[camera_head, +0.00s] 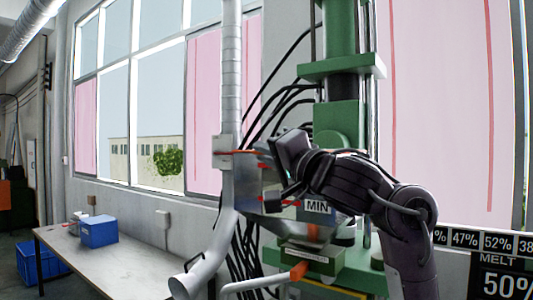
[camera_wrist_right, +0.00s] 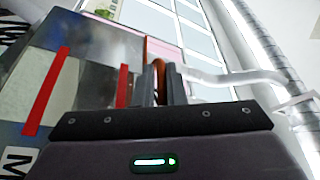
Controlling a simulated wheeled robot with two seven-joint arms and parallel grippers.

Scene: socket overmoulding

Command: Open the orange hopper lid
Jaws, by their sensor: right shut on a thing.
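The orange hopper lid (camera_head: 241,152) shows in the head view as a thin, nearly level orange strip beside the grey metal hopper (camera_head: 246,182). My right gripper (camera_head: 268,157) is at its right end and hides part of the hopper. In the right wrist view, the two fingers of my right gripper (camera_wrist_right: 161,84) are shut on an orange-brown part of the lid (camera_wrist_right: 158,52). How far the lid is tilted is hard to tell. My left gripper is not in view.
The green machine column (camera_head: 338,120) with black cables stands close behind my right arm. A grey pipe (camera_head: 230,75) rises beside the hopper. A table (camera_head: 130,262) with a blue box (camera_head: 98,231) stands at left.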

